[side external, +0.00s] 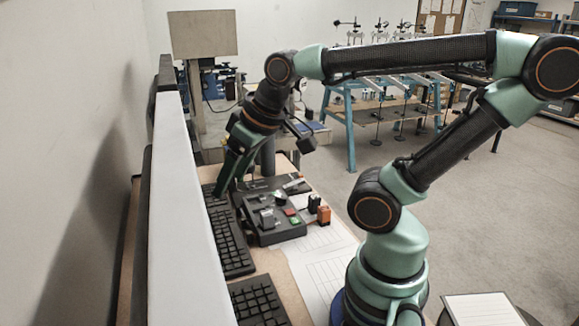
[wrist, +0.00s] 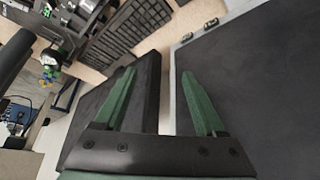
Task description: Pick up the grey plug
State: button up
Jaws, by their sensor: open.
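I cannot make out a grey plug for certain in either view. A black control box (side external: 268,215) with several buttons and switches sits on the desk in the side view, with a small black block (side external: 314,203) and an orange block (side external: 323,215) at its right. My gripper (side external: 221,190) points down beyond the box, near the left side of the desk. In the wrist view my gripper (wrist: 158,77) has its two green fingers apart, with nothing between them. Whether the fingertips touch anything is not clear.
Black keyboards (side external: 232,242) line the desk's left side, beside a long pale partition (side external: 186,215). White printed sheets (side external: 325,265) lie right of the box. In the wrist view, dark panels (wrist: 255,75) lie beneath the fingers and a keyboard (wrist: 128,35) shows at the top.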

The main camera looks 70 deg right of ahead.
jog(key=m+g, duration=0.6)
jog(key=m, duration=0.3)
send_near(266, 212)
jog(key=f, duration=1)
jog(key=shift+s+f, duration=0.25)
jog(key=shift+f, duration=0.1)
grip_shut()
